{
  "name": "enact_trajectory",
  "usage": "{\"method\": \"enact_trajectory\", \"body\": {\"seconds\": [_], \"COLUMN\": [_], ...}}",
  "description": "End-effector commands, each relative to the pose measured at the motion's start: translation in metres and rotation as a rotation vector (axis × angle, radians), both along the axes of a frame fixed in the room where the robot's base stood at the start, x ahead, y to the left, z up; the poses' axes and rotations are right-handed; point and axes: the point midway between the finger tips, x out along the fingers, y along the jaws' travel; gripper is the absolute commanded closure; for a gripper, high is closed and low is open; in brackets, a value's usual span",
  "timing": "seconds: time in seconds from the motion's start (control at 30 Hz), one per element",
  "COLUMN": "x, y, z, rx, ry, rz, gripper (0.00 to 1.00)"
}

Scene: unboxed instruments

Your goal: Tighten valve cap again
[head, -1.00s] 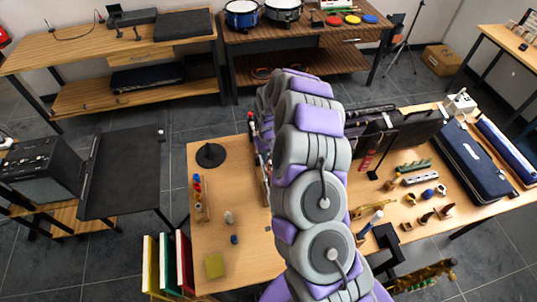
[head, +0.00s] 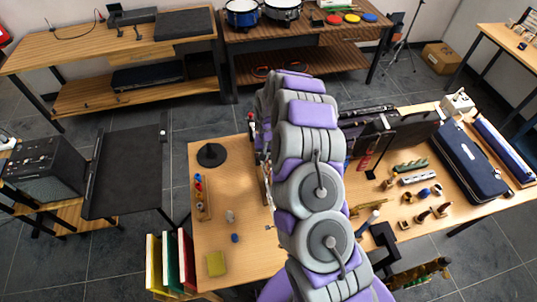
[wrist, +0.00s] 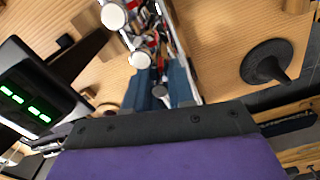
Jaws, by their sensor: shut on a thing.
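A narrow instrument with silver and red parts (wrist: 152,30) runs up from between my fingers in the wrist view, over the wooden table. My gripper (wrist: 161,84) has two blue-grey fingers, close together around a small part at the instrument's near end. That part is mostly hidden, and I take it to be the valve cap. A small grey disc (wrist: 160,91) shows between the fingers. Two white round knobs (wrist: 113,16) (wrist: 140,60) lie along the instrument's left side. In the head view my arm hides the gripper and most of the instrument.
A black round stand (head: 211,154) is on the table's left side, with a wooden rack of coloured pegs (head: 201,197) in front. A blue case (head: 468,162) and several small brass pieces (head: 423,216) are on the right.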

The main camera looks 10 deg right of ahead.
Motion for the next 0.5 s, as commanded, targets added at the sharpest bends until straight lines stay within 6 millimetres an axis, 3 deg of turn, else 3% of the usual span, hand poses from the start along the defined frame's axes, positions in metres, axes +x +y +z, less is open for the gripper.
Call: {"method": "enact_trajectory", "body": {"seconds": [0.5], "x": [0.0003], "y": [0.0005], "z": [0.0017], "rx": [0.0], "ry": [-0.002], "rz": [-0.182], "gripper": [0.99]}}
